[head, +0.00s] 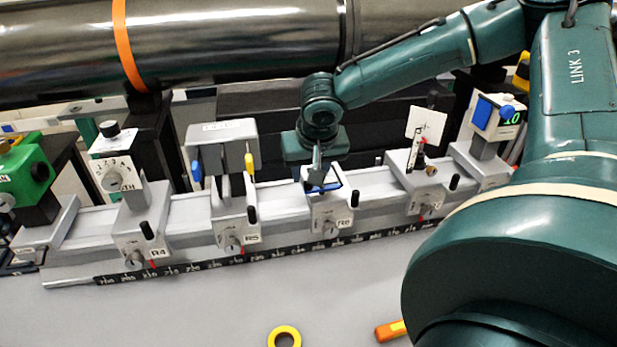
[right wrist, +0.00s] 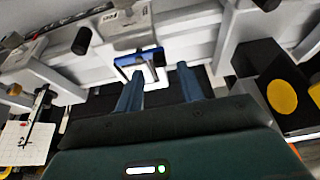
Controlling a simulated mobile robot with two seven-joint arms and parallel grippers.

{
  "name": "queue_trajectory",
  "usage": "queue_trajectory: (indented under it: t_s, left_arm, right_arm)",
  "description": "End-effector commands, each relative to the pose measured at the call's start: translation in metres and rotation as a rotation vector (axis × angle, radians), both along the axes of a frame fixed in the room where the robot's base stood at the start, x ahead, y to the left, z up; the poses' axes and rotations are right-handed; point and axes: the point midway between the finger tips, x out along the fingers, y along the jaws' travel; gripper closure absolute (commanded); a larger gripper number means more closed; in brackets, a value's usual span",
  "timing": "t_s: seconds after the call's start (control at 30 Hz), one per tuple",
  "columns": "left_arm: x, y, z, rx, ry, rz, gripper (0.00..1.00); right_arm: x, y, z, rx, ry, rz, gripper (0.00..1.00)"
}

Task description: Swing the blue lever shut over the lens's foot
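The blue lever (head: 322,188) shows as a short blue bar on the carriage labelled R6 (head: 331,214), partly hidden by my right gripper (head: 318,174). In the right wrist view the blue lever (right wrist: 139,57) lies beyond my right gripper (right wrist: 158,82), left of the middle between its fingers. The two fingers stand apart with nothing between them. A gap seems to remain between fingertips and lever, but I cannot tell how large. I cannot make out the lens or its foot clearly. My left gripper is not in view.
Carriages R5 (head: 228,222) and R4 (head: 142,235) stand on the rail to the left. A carriage with a white card (head: 426,126) stands to the right. A yellow ring (head: 285,337) and an orange tool (head: 390,330) lie on the clear grey front surface.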

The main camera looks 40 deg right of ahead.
Motion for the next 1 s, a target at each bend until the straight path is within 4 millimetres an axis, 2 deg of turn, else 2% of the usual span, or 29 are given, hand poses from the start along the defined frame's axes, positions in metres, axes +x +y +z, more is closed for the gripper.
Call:
queue_trajectory:
  t_s: [0.03, 0.2, 0.6, 1.0]
  left_arm:
    - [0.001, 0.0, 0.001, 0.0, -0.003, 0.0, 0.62]
    - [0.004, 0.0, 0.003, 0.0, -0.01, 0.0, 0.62]
    - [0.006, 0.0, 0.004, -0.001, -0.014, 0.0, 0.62]
    - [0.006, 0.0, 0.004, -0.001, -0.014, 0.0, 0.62]
  right_arm:
    - [0.002, -0.002, -0.009, -0.002, 0.005, -0.001, 0.62]
    - [0.008, -0.005, -0.024, -0.001, 0.002, 0.0, 0.62]
    - [0.011, -0.006, -0.029, -0.001, -0.001, 0.001, 0.62]
    - [0.01, -0.006, -0.029, 0.0, 0.0, 0.001, 0.95]
